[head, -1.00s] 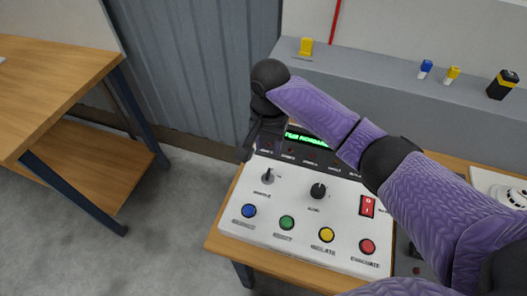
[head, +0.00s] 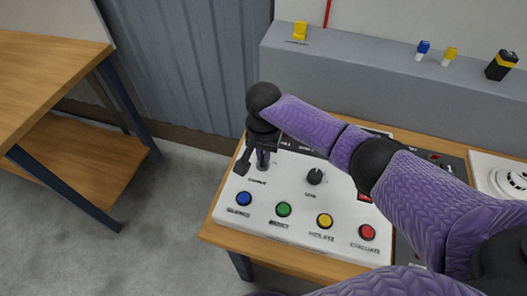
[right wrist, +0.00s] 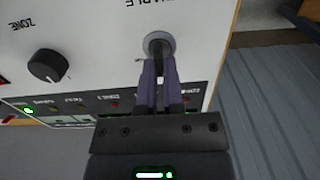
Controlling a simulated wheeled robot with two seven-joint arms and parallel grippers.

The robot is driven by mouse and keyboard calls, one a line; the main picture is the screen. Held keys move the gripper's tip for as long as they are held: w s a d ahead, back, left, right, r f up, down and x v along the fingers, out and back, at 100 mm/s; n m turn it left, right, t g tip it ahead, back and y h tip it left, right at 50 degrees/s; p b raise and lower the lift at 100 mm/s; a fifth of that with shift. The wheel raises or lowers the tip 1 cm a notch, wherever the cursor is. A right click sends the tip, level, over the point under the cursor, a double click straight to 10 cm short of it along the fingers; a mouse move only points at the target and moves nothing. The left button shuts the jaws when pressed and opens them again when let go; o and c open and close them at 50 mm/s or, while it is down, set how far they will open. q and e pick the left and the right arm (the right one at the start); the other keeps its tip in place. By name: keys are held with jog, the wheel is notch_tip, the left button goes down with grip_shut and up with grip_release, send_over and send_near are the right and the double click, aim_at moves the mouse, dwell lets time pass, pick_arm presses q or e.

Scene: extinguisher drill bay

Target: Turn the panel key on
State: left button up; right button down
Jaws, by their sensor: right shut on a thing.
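The white control panel (head: 262,226) stands on a wooden table. Its key switch has a round grey collar (right wrist: 159,41) beside the lettering "ENABLE" in the right wrist view. My right gripper (right wrist: 160,72) points down at the panel, its two fingers closed together at the collar. In the head view my right gripper (head: 262,161) stands over the key's place at the panel's upper left. My left gripper is not in view.
A black knob (head: 315,176) sits right of the key. Blue (head: 244,198), green (head: 284,209), yellow (head: 324,220) and red (head: 367,232) buttons line the panel's front. My right arm covers part of the display and red switch. A grey ledge (head: 350,88) runs behind.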

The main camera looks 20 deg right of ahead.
jog(key=shift+r, duration=0.1)
jog(key=shift+r+m+p, duration=0.1)
jog(key=shift+m+p, duration=0.4)
jog(key=shift+p, duration=0.3)
jog(key=m+p, duration=0.3)
jog(key=shift+s+r+p, duration=0.1)
jog(key=shift+p, duration=0.25)
jog(key=m+p, duration=0.2)
jog(key=m, duration=0.1)
jog(key=shift+m, duration=0.3)
jog(key=shift+s+d+f+m+p, duration=0.15)
jog(key=shift+m+p, duration=0.4)
jog(key=shift+m, duration=0.55)
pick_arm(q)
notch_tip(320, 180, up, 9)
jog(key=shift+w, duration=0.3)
pick_arm(e)
jog(key=shift+f+m, duration=0.1)
jog(key=shift+m, duration=0.8)
pick_arm(q)
jog(key=shift+p, duration=0.3)
pick_arm(e)
jog(key=shift+m, duration=0.3)
